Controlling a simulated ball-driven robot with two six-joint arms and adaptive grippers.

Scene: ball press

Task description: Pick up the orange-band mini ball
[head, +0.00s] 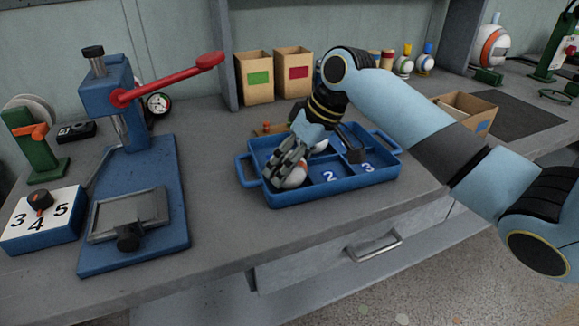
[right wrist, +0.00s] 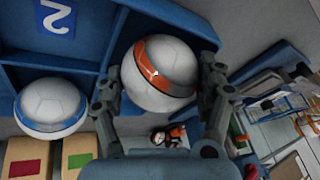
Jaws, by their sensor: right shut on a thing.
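The orange-band mini ball (right wrist: 160,75) is white with an orange and black band. In the right wrist view it sits between the two fingers of my right gripper (right wrist: 165,92), which is shut on it. In the head view the ball (head: 291,176) is partly hidden by the fingers of my right gripper (head: 286,172), at the left end of the blue tray (head: 330,195). I cannot tell whether the ball touches the tray floor. A blue-band ball (right wrist: 52,108) lies in another compartment of the tray. My left gripper is not in view.
A blue press (head: 165,215) with a red lever (head: 170,80) stands left of the tray. A number block (head: 42,222) is at the far left. Two cardboard boxes (head: 254,78) stand behind the tray. The bench between press and tray is clear.

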